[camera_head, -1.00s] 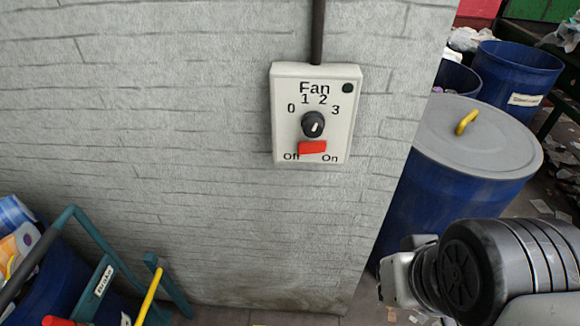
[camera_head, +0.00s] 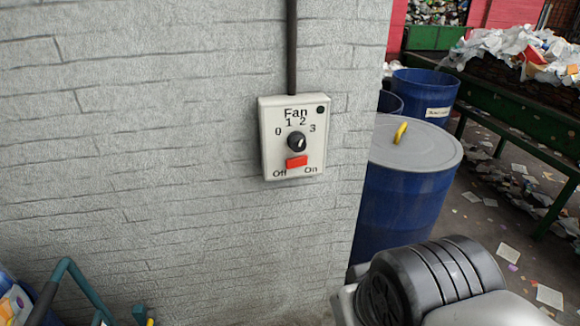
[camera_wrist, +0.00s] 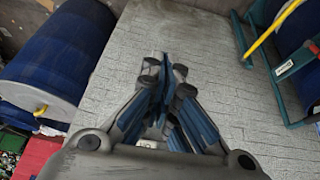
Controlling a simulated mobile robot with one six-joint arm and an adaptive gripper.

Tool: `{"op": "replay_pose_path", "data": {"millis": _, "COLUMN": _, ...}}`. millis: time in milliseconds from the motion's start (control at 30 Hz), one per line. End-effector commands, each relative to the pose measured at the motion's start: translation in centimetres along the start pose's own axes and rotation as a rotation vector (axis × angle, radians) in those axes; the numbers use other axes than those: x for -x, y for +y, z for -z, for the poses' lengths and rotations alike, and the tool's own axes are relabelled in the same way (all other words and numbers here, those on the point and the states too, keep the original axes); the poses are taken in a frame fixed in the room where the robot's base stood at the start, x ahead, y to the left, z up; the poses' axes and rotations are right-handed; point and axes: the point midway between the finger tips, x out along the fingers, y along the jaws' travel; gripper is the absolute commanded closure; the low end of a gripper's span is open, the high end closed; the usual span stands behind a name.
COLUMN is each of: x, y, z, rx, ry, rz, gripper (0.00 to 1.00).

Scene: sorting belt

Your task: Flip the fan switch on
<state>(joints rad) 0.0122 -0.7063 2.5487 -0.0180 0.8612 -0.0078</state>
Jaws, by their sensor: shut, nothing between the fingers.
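The fan control box (camera_head: 292,137) is a pale panel on the grey brick wall, marked Fan, with a black knob (camera_head: 297,142) under the numbers 0 to 3. The red switch (camera_head: 297,162) sits below the knob, between the labels Off and On. A small dark indicator is at the box's top right. My gripper (camera_wrist: 166,62) shows in the wrist view, shut and empty, in front of the wall. In the head view my arm is at the lower right, below and apart from the box; the fingertips are hidden there.
A lidded blue barrel (camera_head: 408,190) with a yellow handle stands just right of the wall's edge. More blue barrels (camera_head: 425,95) and a green conveyor piled with waste are behind. A teal cart frame (camera_head: 70,275) is at the lower left.

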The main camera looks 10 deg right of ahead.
Motion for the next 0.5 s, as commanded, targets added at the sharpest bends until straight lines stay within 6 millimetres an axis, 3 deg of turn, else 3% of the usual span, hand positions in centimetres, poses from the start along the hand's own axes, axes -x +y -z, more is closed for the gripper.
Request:
{"op": "replay_pose_path", "data": {"millis": 167, "x": -1.9, "y": 2.4, "z": 7.5, "rx": 0.056, "ry": 0.105, "rz": -0.064, "gripper": 1.00}}
{"op": "replay_pose_path", "data": {"millis": 300, "x": -4.6, "y": 4.2, "z": 14.0, "rx": 0.145, "ry": 0.237, "rz": -0.097, "gripper": 1.00}}
{"op": "replay_pose_path", "data": {"millis": 500, "x": -8.4, "y": 4.6, "z": 20.2, "rx": 0.268, "ry": 0.437, "rz": -0.067, "gripper": 1.00}}
